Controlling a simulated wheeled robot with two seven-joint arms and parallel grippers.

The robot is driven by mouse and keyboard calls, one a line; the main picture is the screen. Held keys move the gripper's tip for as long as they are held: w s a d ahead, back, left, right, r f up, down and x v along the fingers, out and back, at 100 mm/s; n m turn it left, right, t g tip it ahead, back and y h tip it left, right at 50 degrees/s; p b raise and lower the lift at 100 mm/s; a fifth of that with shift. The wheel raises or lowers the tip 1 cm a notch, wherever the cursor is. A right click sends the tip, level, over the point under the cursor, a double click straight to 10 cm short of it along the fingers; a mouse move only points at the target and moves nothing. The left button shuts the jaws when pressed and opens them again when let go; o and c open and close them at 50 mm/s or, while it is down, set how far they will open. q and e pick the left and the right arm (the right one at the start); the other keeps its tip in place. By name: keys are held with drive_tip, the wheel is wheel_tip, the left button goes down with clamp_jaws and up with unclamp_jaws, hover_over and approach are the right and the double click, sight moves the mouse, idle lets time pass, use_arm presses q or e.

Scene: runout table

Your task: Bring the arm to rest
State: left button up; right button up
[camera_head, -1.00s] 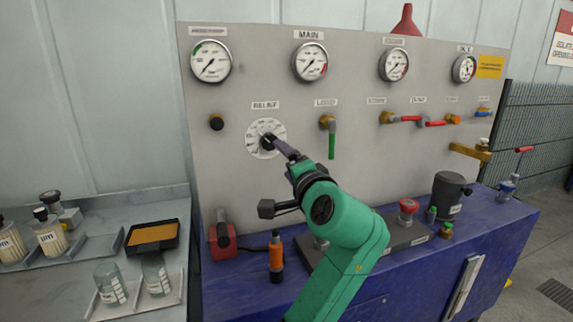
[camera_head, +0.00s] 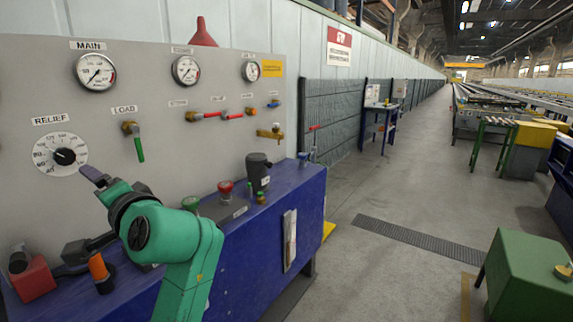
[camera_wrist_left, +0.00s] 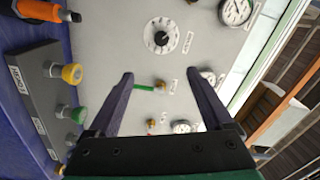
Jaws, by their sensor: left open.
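My left arm, green with a dark gripper (camera_head: 92,176), reaches up from the bottom of the head view in front of the grey panel (camera_head: 205,150). Its fingertips show just below and right of the white RELIEF dial (camera_head: 61,155) with its black knob. In the left wrist view the gripper (camera_wrist_left: 160,74) is open, with nothing between its two dark fingers. The dial (camera_wrist_left: 162,36) lies beyond the fingertips there, apart from them. The green LOAD handle (camera_head: 139,149) is right of the dial. My right gripper is not in view.
The blue bench (camera_head: 240,225) below the panel carries an orange-black tool (camera_head: 101,271), a red block (camera_head: 33,282), a red button (camera_head: 225,188) and a dark cylinder (camera_head: 258,170). A green box (camera_head: 530,272) stands at lower right. The aisle floor (camera_head: 400,190) between is clear.

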use_arm(q)
drive_tip(key=s+d+f+g+h, duration=0.15)
drive_tip(key=f+h, duration=0.35)
drive_tip(key=f, duration=0.9)
drive_tip(key=s+d+f+g+h, duration=0.1)
drive_tip(key=s+d+f+h, duration=0.2)
drive_tip(key=f, duration=1.1)
drive_tip(key=s+d+f+n+g+h, duration=0.1)
drive_tip(key=s+d+f+g+h, duration=0.2)
drive_tip(key=s+f, duration=0.45)
drive_tip(key=s+d+f+g+h, duration=0.1)
drive_tip(key=s+d+f+h, duration=0.25)
drive_tip(key=s+f, duration=0.4)
wheel_tip(320, 180, down, 17)
drive_tip(key=g+p, duration=0.1)
drive_tip(key=g, duration=0.1)
drive_tip(key=s+a+f+p, duration=0.1)
drive_tip(key=s+f, duration=0.7)
drive_tip(key=s, duration=0.1)
drive_tip(key=s+a+f+p, duration=0.1)
drive_tip(key=s+a+f, duration=0.1)
drive_tip(key=s+f, duration=0.7)
drive_tip(key=shift+s+a+g, duration=0.3)
drive_tip(key=shift+s+g, duration=0.15)
drive_tip(key=shift+s, duration=0.15)
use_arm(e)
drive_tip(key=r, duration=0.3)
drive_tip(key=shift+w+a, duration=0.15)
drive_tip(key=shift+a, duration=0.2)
